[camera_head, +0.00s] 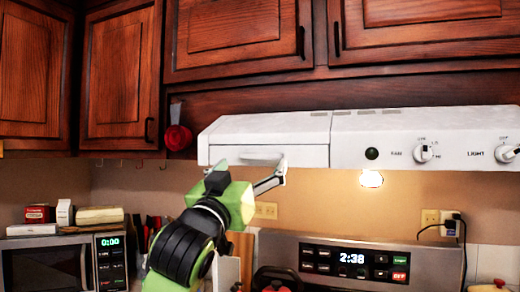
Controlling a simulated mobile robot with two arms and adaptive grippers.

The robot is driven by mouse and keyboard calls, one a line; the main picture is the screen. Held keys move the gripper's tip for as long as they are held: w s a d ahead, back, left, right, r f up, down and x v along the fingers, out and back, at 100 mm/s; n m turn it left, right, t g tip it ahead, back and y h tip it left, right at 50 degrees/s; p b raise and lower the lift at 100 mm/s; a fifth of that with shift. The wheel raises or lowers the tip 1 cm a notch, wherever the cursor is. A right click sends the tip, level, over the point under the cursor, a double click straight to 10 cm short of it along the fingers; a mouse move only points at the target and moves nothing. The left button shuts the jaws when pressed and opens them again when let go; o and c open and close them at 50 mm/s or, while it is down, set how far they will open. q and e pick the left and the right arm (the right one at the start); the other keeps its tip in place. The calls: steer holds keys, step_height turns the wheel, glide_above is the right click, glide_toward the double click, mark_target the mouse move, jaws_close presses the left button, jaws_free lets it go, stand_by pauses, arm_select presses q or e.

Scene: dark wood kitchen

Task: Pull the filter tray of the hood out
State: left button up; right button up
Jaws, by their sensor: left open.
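The white range hood (425,135) hangs under the dark wood cabinets. The filter tray (225,153) is the panel at the left of its front, with a shallow grip along it; it looks flush with the hood. My left gripper (250,166) is in front of and just below this panel, with its green body under it. Its fingers are spread apart, and the right one reaches up over the lower edge of the panel in the picture. I cannot tell whether it touches. My right gripper is out of view.
Knobs (423,153) and a lit lamp (371,179) are at the right of the hood. The stove panel (355,268) is below. A microwave (65,262) with boxes on top stands at the left. A red measuring cup (178,138) hangs beside the hood.

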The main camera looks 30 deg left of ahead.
mark_target(259, 156)
arm_select(q)
steer(key=p+x, duration=0.1)
steer(key=x, duration=0.4)
steer(key=shift+s+r, duration=0.1)
steer(key=shift+p+x, duration=0.45)
steer(key=shift+x, duration=0.35)
steer(key=c, duration=1.6)
